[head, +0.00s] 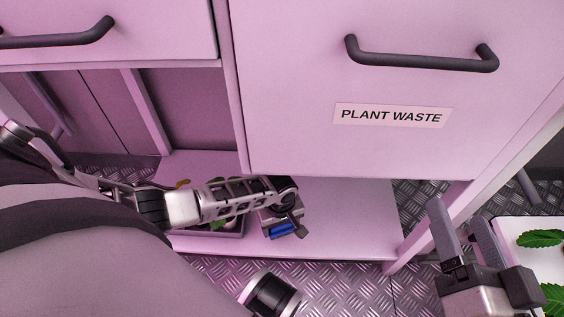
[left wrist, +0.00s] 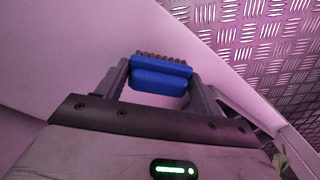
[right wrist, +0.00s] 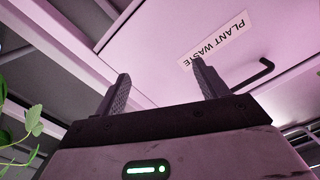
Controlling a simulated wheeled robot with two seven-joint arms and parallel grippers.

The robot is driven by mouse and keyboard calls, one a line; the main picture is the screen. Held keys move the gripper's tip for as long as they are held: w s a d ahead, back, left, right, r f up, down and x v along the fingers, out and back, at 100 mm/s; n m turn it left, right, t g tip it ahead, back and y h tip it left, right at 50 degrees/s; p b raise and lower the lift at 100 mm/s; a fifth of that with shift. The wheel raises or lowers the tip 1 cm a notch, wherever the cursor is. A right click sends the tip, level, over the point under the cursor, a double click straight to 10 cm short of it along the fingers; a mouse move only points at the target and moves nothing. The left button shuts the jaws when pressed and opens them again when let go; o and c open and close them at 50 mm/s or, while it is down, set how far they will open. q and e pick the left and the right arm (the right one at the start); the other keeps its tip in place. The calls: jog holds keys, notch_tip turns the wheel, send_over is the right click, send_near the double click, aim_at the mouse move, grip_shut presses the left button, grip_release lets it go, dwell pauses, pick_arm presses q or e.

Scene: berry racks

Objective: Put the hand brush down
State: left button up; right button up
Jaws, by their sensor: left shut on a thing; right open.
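The blue hand brush (left wrist: 161,76) is between the two fingers of my left gripper (left wrist: 160,82), with its dark bristles pointing away from the gripper. In the head view a bit of the blue brush (head: 282,230) shows at the end of my left gripper (head: 284,222), over the low pink shelf (head: 345,215) beneath the plant waste drawer. I cannot tell whether the brush touches the shelf. My right gripper (head: 462,232) is open and empty at the right, and its spread fingers also show in the right wrist view (right wrist: 160,88).
The drawer labelled PLANT WASTE (head: 392,116) has a dark handle and hangs above the shelf. A tray (head: 216,234) with some green things sits on the shelf, partly behind my left arm. A white surface with leaves (head: 510,232) is at the right. Textured metal floor (head: 340,285) lies in front.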

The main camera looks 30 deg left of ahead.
aim_at(281, 231)
pick_arm(q)
notch_tip(281, 231, down, 3)
jog(key=shift+f+b, duration=0.15)
jog(key=shift+b, duration=1.05)
pick_arm(e)
notch_tip(281, 231, up, 6)
jog(key=w+n+t+y, duration=0.2)
jog(key=n+t, duration=0.1)
jog(key=n, duration=0.1)
jog(key=shift+d+n+t, duration=0.3)
jog(key=shift+d+n, duration=0.1)
pick_arm(q)
jog(key=shift+f, duration=0.1)
jog(key=o, duration=0.9)
pick_arm(e)
jog(key=shift+r, duration=0.1)
